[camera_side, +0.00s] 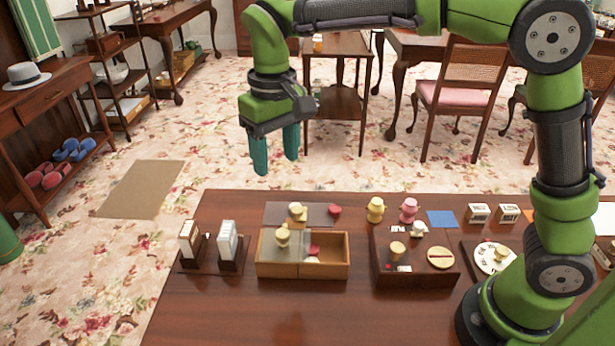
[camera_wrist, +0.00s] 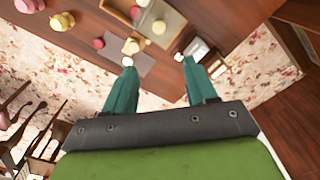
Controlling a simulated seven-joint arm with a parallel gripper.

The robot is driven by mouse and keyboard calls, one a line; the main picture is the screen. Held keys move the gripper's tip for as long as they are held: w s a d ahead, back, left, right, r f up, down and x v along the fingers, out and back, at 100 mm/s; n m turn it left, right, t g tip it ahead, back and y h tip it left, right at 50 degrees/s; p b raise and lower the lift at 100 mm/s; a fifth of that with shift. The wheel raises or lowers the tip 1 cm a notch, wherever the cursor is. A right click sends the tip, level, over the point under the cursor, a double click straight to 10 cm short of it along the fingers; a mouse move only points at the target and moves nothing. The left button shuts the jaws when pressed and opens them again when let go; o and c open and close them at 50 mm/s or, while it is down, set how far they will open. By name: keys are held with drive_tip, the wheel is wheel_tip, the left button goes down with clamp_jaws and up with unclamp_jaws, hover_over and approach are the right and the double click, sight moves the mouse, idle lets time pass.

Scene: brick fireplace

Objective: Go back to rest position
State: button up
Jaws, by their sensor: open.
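My gripper (camera_side: 275,152) is open and empty, with its teal fingers apart and pointing down. In the side view it hangs in the air above the far side of the table (camera_side: 210,318), higher than the things on it. In the wrist view my gripper (camera_wrist: 155,92) has both fingertips apart with nothing between them; the table edge and some items show beyond them.
A wooden box (camera_side: 327,271) with a yellow knobbed piece stands on the table. A dark tray (camera_side: 440,277), yellow figure (camera_side: 375,210), pink figure (camera_side: 409,210) and white upright blocks (camera_side: 228,241) stand nearby. The air around my gripper is clear. Chairs (camera_side: 460,85) stand behind.

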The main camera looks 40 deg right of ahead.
drive_tip(key=s+d+m+t+y, duration=0.2)
drive_tip(key=s+d+m+t, duration=0.2)
drive_tip(key=s+d, duration=1)
drive_tip(key=s+t, duration=0.2)
drive_tip(key=t, duration=0.1)
drive_tip(key=shift+s+d, duration=0.15)
drive_tip(key=shift+s, duration=0.25)
